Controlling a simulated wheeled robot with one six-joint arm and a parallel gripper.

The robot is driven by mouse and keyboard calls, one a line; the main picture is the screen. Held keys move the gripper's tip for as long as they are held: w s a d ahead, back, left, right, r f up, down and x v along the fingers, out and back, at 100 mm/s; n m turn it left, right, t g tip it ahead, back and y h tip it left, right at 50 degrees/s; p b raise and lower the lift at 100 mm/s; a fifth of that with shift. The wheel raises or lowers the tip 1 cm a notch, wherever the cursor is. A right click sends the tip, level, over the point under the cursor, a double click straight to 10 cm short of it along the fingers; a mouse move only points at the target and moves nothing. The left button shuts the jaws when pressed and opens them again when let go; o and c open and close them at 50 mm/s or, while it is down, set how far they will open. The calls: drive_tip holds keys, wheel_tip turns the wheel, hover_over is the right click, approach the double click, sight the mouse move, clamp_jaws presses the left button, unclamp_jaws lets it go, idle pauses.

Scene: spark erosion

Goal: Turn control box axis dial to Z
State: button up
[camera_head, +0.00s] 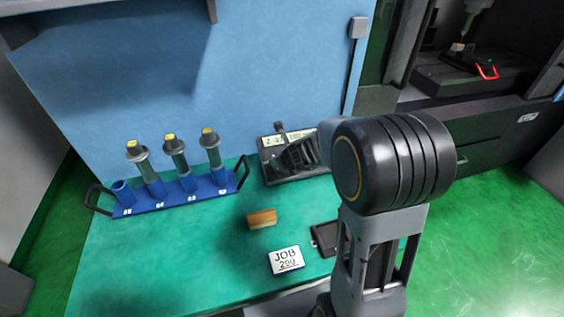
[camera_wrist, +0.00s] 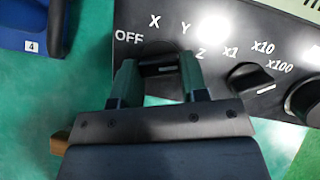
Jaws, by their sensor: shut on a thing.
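The dark control box (camera_head: 318,172) stands on the green bench in the head view. Its panel also shows in the wrist view (camera_wrist: 215,62), with white labels OFF, X, Y and Z around the axis dial (camera_wrist: 157,57). My gripper (camera_wrist: 158,66) is shut on this dial, one finger on each side of it. The left finger is below OFF and the right finger is below Y, close to Z. The fingers and gripper body hide part of the dial, and I cannot tell which letter it points to. In the head view my arm hides part of the box.
A second dial (camera_wrist: 250,78), marked x1, x10 and x100, sits close to the right of my gripper. A blue rack (camera_head: 180,196) with several tool holders stands at the left. A wooden block (camera_head: 262,219), a JOB card (camera_head: 286,260) and a dark flat object (camera_head: 325,238) lie in front.

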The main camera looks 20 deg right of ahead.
drive_tip(key=o, duration=0.9)
drive_tip(key=shift+p+v, duration=3.65)
drive_tip(key=shift+v, duration=3.3)
